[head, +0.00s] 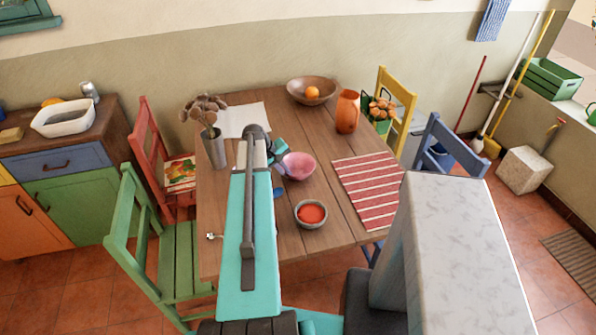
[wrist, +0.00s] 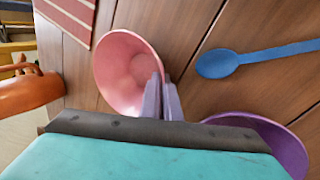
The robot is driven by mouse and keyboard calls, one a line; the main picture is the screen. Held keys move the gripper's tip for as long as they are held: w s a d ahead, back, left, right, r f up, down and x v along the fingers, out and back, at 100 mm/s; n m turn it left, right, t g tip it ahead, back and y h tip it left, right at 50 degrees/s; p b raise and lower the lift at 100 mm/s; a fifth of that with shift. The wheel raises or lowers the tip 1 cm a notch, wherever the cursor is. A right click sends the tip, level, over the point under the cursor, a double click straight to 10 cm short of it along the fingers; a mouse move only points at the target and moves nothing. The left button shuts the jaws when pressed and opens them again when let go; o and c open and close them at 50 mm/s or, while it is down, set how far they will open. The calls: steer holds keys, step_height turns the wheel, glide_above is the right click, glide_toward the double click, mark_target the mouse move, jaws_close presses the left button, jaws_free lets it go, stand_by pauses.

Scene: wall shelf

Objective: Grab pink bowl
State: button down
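The pink bowl (head: 299,166) is near the middle of the wooden table in the head view, just right of my gripper (head: 279,165). In the wrist view the pink bowl (wrist: 122,62) faces the camera with its hollow showing. The fingers of my gripper (wrist: 163,78) are close together at its right rim, one on the inner side and one on the outer side, with the rim between them. I cannot tell whether the bowl is lifted off the table.
A purple bowl (wrist: 280,140) and a blue spoon (wrist: 218,63) lie close by. A bowl of red food (head: 311,214), a striped placemat (head: 368,190), an orange vase (head: 347,112), a wooden fruit bowl (head: 300,84) and a flower vase (head: 215,148) are also on the table (head: 340,230).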

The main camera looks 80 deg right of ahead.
steer(key=shift+r, duration=0.1)
stand_by(0.3)
steer(key=shift+r+b, duration=1.35)
steer(key=shift+r, duration=3.6)
